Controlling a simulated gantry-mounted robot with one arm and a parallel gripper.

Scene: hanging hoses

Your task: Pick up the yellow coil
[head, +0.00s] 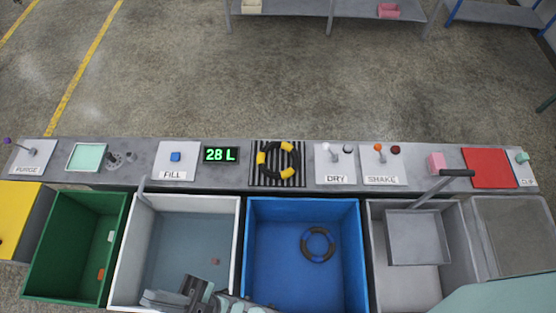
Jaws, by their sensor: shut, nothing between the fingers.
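The yellow coil (278,160) is a dark ring with yellow bands. It lies on a black-and-grey striped pad (258,181) on the grey ledge behind the bins. A second dark ring (318,245) with small coloured marks lies on the floor of the blue bin (304,204). My gripper (167,297) is at the bottom edge of the head view, over the front of the white bin (188,204). It is shut and empty, in front of and to the left of the yellow coil, well apart from it.
The ledge carries a FILL button (175,157), a 28 L display (221,155), DRY (337,151) and SHAKE (379,151) levers close to the coil. A grey bin holds a handled pan (418,237). A green bin (74,202) stands left. Open floor lies behind the ledge.

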